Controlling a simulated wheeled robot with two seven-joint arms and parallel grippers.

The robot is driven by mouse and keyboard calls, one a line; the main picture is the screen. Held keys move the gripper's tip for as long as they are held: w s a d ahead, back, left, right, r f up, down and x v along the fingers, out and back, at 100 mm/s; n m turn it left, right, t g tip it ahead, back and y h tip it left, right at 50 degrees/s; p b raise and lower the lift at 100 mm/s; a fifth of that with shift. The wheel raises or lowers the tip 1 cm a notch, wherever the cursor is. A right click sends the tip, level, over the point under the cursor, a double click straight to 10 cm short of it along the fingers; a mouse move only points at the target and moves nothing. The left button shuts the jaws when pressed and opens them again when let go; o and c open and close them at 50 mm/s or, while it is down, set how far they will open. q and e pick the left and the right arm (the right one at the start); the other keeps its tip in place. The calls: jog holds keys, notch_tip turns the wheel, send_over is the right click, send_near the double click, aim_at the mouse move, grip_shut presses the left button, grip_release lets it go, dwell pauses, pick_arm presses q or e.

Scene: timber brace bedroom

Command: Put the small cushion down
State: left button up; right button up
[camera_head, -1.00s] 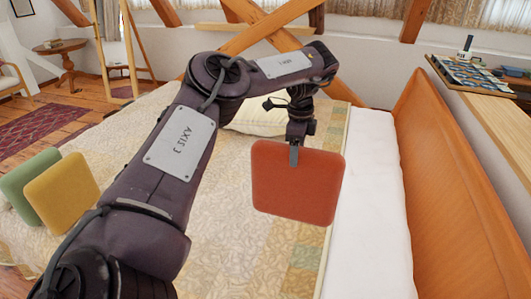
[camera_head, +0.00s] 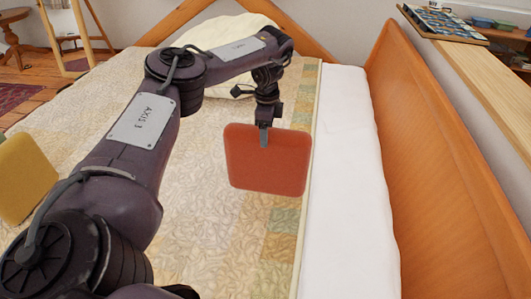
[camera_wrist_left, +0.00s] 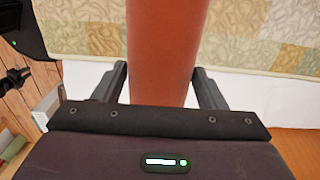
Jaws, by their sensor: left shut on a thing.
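The small cushion (camera_head: 268,163) is a square of orange-red. My left gripper (camera_head: 264,137) is shut on its upper edge, and the cushion hangs upright below it, over the bed near the quilt's patchwork border. In the left wrist view the cushion (camera_wrist_left: 160,50) runs between the two fingers of the gripper (camera_wrist_left: 162,85). In the head view I cannot tell whether its lower edge touches the bed. The bed (camera_head: 215,215) has a cream patterned quilt. My right gripper is not in view.
A yellow cushion (camera_head: 25,178) stands on the quilt at the left. A white pillow (camera_head: 232,38) lies at the far end. The white sheet strip (camera_head: 345,180) is bare, beside the orange wooden bed side (camera_head: 440,180). A shelf (camera_head: 490,75) holds a board (camera_head: 443,22).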

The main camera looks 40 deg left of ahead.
aim_at(267, 162)
pick_arm(q)
notch_tip(267, 162, down, 7)
jog(key=shift+b, duration=0.35)
jog(key=shift+f, duration=0.1)
jog(key=o, duration=1.7)
jog(key=shift+c, duration=0.2)
